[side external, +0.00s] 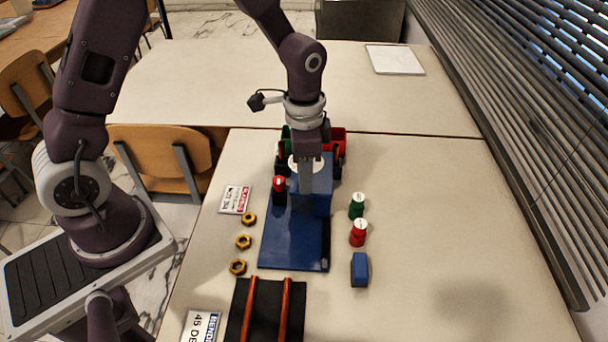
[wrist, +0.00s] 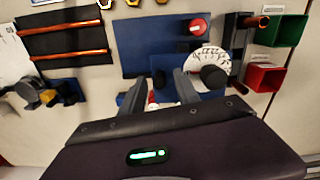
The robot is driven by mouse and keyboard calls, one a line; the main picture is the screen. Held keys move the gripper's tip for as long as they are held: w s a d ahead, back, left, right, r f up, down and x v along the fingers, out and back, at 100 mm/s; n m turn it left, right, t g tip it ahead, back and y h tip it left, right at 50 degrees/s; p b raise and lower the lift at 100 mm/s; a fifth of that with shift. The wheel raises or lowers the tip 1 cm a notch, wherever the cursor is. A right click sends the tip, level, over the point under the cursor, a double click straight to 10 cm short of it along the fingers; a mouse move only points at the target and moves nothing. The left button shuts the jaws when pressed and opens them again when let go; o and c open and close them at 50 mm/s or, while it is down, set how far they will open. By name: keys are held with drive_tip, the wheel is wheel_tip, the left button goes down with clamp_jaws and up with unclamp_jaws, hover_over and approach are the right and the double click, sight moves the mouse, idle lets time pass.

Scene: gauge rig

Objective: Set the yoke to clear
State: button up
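A blue gauge rig (side external: 290,240) stands on the table, with a flat base plate and a raised block at its back. A white dial (wrist: 207,60) with dark markings and a black round knob (wrist: 214,77) shows on it in the wrist view. A red-topped button (side external: 279,184) stands on the rig's left side; it also shows in the wrist view (wrist: 197,26). I cannot tell which part is the yoke. My gripper (side external: 305,188) points down in front of the raised block. In the wrist view its fingers (wrist: 157,88) are apart, left of the dial, with no held thing visible.
Green (wrist: 284,30) and red (wrist: 266,77) bins stand behind the rig. Three brass nuts (side external: 243,242) and a sign (side external: 236,200) lie left. Green (side external: 357,205) and red (side external: 358,233) containers and a blue block (side external: 360,269) stand right. Copper pipes (side external: 285,310) lie in front.

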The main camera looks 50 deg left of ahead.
drive_tip(key=shift+f, duration=0.6)
clamp_jaws()
drive_tip(key=shift+r, duration=0.1)
idle(0.9)
